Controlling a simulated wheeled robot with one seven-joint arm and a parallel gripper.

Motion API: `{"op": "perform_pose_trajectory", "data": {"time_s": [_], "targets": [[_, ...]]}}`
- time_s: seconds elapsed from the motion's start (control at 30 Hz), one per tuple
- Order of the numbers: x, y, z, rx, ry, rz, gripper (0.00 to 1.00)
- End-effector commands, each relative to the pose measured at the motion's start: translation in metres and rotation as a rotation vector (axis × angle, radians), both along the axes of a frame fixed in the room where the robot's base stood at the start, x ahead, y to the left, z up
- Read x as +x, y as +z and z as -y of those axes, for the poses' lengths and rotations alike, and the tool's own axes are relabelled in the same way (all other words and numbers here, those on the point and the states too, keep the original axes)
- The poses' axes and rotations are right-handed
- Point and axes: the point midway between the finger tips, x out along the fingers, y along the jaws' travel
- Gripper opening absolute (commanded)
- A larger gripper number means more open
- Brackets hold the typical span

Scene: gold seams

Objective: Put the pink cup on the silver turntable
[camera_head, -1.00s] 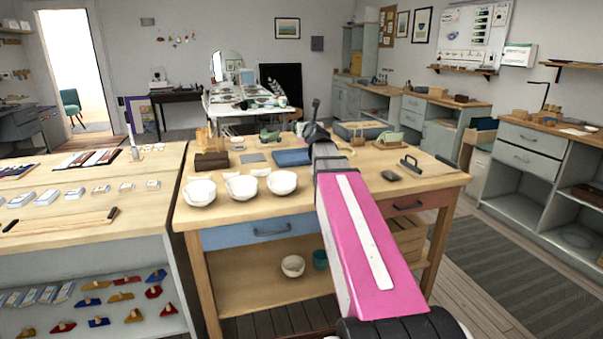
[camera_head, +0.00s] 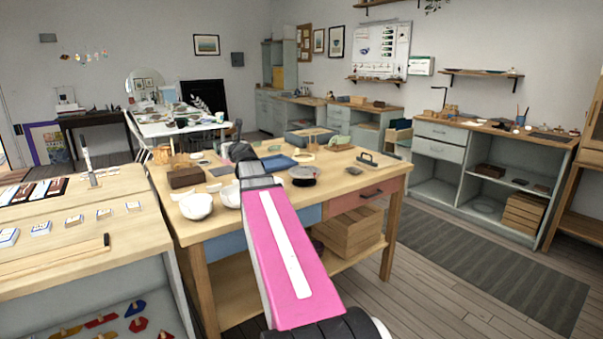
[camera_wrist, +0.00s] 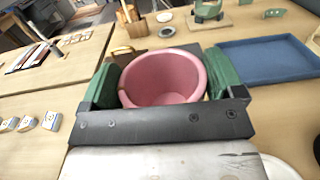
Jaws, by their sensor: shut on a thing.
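The pink cup (camera_wrist: 163,78) is between the green pads of my gripper (camera_wrist: 162,82) in the wrist view, with its open mouth visible. Both pads touch or press its sides, and it is held above the wooden table. In the head view my pink arm hides the cup, and only the dark end of my arm (camera_head: 240,153) shows over the table's left half. A round, silver-grey disc on a dark base, which looks like the turntable (camera_head: 303,172), stands on the same table, right of my arm. Nothing is seen on it.
White bowls (camera_head: 196,206) stand at the table's front left, partly behind my arm. A blue tray (camera_wrist: 268,58) lies beyond the cup to the right. A brown block (camera_head: 186,177) is at the left. The worktable's front right top (camera_head: 350,183) is mostly clear.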

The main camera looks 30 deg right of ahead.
Motion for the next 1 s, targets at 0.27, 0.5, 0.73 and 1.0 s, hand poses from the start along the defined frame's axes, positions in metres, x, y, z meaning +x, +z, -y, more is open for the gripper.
{"op": "perform_pose_trajectory", "data": {"time_s": [0.27, 0.5, 0.73, 1.0], "targets": [[-0.020, -0.006, 0.074, 0.001, 0.090, 0.001, 0.66], [-0.046, 0.000, 0.129, 0.000, 0.199, 0.002, 0.66], [-0.081, 0.014, 0.178, -0.001, 0.311, 0.002, 0.66], [-0.118, 0.032, 0.217, 0.000, 0.407, 0.001, 0.66]]}}
